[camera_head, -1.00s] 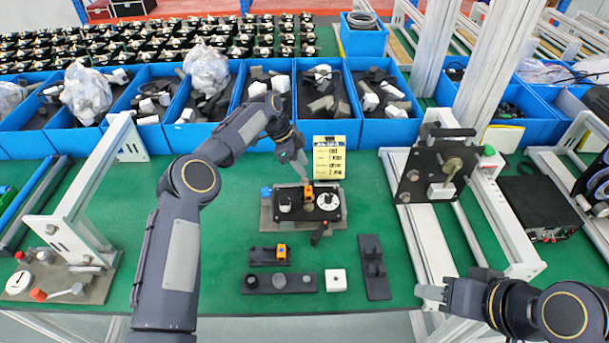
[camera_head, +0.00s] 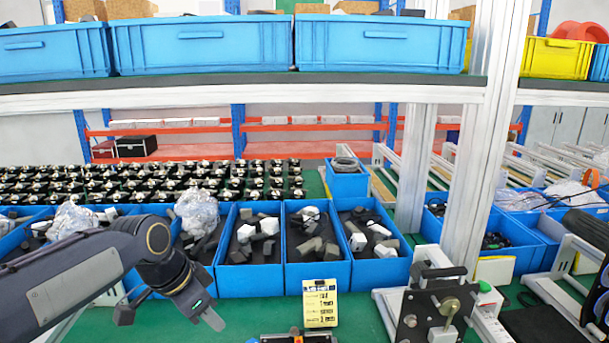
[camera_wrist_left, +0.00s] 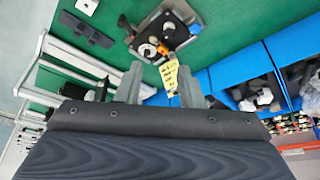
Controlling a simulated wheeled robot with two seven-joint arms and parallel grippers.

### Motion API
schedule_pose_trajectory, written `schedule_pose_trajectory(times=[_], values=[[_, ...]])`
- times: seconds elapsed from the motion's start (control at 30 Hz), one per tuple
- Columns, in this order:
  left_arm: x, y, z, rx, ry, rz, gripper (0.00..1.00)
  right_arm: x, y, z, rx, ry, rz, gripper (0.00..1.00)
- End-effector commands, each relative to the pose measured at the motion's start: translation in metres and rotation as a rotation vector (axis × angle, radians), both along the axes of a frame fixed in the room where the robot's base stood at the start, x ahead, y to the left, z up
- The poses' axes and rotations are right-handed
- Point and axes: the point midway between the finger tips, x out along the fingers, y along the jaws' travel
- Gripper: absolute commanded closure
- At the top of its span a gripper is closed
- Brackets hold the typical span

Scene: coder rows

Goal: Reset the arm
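My left arm comes in from the left in the head view, and its gripper (camera_head: 208,314) hangs over the table in front of the blue bins. In the left wrist view the two fingers (camera_wrist_left: 162,84) stand apart with nothing held between them. The black fixture with round knobs shows in the left wrist view (camera_wrist_left: 163,36), beyond the fingertips. Only its top edge shows at the bottom of the head view (camera_head: 298,338). A yellow card (camera_head: 320,303) stands behind it, and it also shows between the fingers (camera_wrist_left: 171,76). My right gripper is out of view.
Blue bins (camera_head: 318,279) with black and white parts line the table behind the card. A white post (camera_head: 470,150) and a metal fixture (camera_head: 432,312) stand to the right. A shelf (camera_head: 250,99) with large blue crates crosses above.

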Motion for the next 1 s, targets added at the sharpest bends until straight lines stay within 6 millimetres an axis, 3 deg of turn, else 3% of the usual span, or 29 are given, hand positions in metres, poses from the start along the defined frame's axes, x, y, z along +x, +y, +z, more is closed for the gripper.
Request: schedule_pose_trajectory(times=[0.03, 0.2, 0.3, 0.43, 0.63, 1.0], values=[[-0.028, 0.012, 0.001, -0.015, -0.003, 0.085, 0.65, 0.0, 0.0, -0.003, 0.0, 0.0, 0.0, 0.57], [-0.114, 0.035, -0.016, -0.119, 0.019, 0.388, 0.65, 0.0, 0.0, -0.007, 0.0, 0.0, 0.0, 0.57], [-0.159, 0.04, -0.035, -0.201, 0.034, 0.558, 0.65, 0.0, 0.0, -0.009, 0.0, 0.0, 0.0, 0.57], [-0.201, 0.038, -0.062, -0.304, 0.054, 0.728, 0.65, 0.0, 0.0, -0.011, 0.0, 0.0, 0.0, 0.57], [-0.229, 0.031, -0.086, -0.391, 0.078, 0.854, 0.65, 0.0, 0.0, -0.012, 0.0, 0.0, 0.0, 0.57], [-0.232, 0.03, -0.088, -0.399, 0.082, 0.865, 0.65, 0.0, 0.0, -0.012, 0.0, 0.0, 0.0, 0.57]])
